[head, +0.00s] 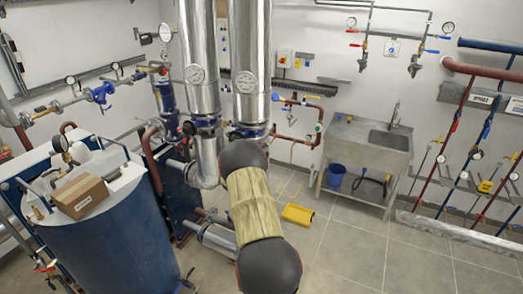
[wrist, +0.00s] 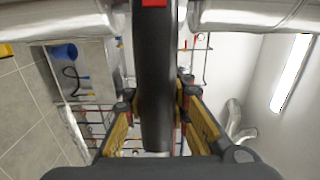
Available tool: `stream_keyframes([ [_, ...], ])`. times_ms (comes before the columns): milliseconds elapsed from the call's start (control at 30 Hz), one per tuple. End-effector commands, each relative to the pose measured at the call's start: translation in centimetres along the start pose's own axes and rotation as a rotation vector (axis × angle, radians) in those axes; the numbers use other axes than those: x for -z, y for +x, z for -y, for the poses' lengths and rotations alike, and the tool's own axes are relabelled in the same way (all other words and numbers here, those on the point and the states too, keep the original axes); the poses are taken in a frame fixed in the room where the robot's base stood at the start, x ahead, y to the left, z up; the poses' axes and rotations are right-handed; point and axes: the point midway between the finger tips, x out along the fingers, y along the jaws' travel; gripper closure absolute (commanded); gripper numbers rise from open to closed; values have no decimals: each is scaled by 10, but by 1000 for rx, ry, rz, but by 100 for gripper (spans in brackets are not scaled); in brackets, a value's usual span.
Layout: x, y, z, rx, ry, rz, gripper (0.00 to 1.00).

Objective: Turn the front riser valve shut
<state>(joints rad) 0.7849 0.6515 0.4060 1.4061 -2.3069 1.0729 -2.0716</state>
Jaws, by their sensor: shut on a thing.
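In the wrist view a long dark lever (wrist: 154,85) with a red mark near its top runs down the middle of the picture, and I take it for the valve handle. My gripper (wrist: 157,108) has its yellow-sided fingers on both sides of this lever and is shut on it. In the head view my arm covers the gripper and the handle. Two shiny risers, a left one (head: 199,60) and a right one (head: 250,60), stand behind my arm, each with a round gauge. Blue fittings (head: 207,124) show near their lower ends. The lever's exact angle cannot be told.
A blue tank (head: 95,235) with a cardboard box (head: 80,195) on top stands at left. A steel sink (head: 365,140) with a blue bucket (head: 335,175) is at the back. A yellow object (head: 298,214) lies on the floor. The floor at right is largely clear.

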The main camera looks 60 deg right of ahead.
Motion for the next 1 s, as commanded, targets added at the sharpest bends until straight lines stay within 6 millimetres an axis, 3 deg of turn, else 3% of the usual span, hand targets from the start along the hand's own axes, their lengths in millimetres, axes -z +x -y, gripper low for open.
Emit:
stream_keyframes([
  [200, -2, 1, 6, 9, 4, 2, 100],
  [233, -2, 1, 6, 9, 5, 2, 86],
  [700, -1, 0, 3, 4, 3, 2, 59],
  [1000, -1, 0, 2, 2, 2, 2, 58],
])
